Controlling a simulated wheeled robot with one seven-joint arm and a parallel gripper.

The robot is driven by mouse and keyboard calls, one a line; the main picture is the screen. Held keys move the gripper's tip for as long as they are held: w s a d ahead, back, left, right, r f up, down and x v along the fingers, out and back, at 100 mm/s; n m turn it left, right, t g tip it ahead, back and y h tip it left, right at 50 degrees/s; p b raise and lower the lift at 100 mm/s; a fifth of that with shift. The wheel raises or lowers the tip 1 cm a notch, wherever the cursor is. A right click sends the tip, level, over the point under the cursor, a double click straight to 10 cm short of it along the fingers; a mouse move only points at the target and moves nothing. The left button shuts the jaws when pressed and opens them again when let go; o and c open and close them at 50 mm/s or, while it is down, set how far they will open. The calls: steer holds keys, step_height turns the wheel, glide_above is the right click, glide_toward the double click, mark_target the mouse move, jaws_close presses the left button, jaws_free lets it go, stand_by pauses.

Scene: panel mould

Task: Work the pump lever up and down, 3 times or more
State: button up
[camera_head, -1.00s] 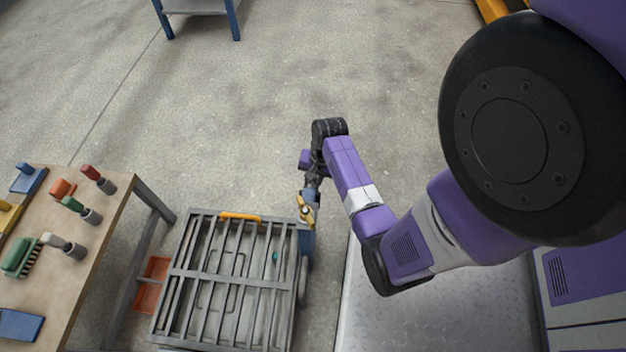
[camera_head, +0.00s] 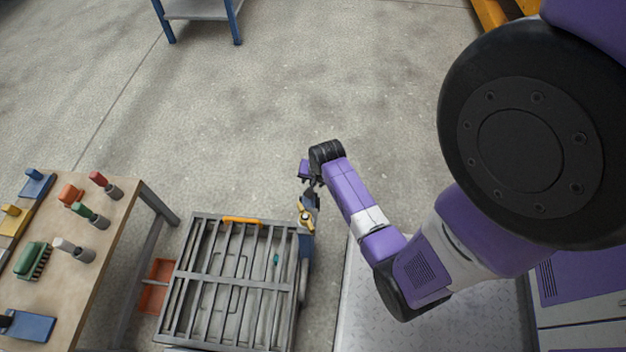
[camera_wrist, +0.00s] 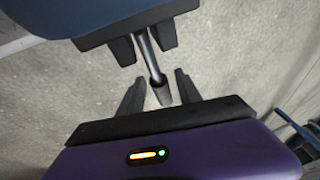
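The pump lever (camera_wrist: 158,82) is a slim metal rod with a darker end, seen in the wrist view. My gripper (camera_wrist: 159,76) has its black fingers on either side of the rod, with gaps showing, so it looks open around the lever. A dark blue body (camera_wrist: 85,14) with black prongs fills the top of the wrist view; I cannot tell what it belongs to. In the head view my gripper (camera_head: 308,188) is over the blue pump (camera_head: 305,250), at the right side of a grey slatted frame. A brass-yellow fitting (camera_head: 305,216) shows just below my gripper. The lever is mostly hidden there.
The grey slatted frame (camera_head: 192,285) with an orange bar (camera_head: 241,220) stands left of the pump. A workbench (camera_head: 112,226) with brushes and hand tools is further left, with an orange bin (camera_head: 155,285) beside it.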

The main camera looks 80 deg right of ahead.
steer(key=shift+r, duration=0.1)
steer(key=p+v, duration=0.3)
steer(key=v, duration=0.4)
steer(key=shift+r, duration=0.3)
steer(key=shift+a, duration=0.15)
